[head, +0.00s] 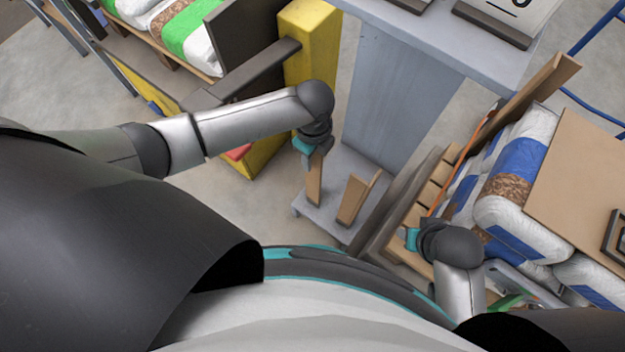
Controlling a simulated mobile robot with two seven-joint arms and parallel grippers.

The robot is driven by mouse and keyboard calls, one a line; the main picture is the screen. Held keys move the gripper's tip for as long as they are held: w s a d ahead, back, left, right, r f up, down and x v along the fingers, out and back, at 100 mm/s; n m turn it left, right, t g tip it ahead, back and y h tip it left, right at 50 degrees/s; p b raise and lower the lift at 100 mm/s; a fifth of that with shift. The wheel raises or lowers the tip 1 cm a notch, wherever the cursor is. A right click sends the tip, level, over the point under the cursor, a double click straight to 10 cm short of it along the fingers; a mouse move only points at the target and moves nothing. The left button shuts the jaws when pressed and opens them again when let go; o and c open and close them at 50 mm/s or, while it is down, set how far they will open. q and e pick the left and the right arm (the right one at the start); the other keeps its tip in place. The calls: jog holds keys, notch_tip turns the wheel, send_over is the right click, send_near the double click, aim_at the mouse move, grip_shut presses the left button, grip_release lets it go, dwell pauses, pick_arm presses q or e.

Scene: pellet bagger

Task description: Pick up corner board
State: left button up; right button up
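My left gripper (314,153) points down over the upper end of a brown corner board (314,184). The board is upright above the low grey shelf (330,222), and I cannot tell whether its lower end touches the shelf. The gripper's dark body hides its fingertips, so its grip on the board does not show clearly. A second brown corner board (352,202) with an angled profile stands on the shelf just to the right. My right gripper (409,238) is low beside the pallet load, its fingers mostly hidden.
A yellow post (312,45) stands close behind my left arm. A grey stand (395,105) rises behind the shelf. At right, white-blue bags (515,185) are stacked under a cardboard sheet (585,190), with another corner board (535,88) at the stack's far corner.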

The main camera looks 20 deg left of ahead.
pick_arm(q)
grip_shut()
dwell(1.2)
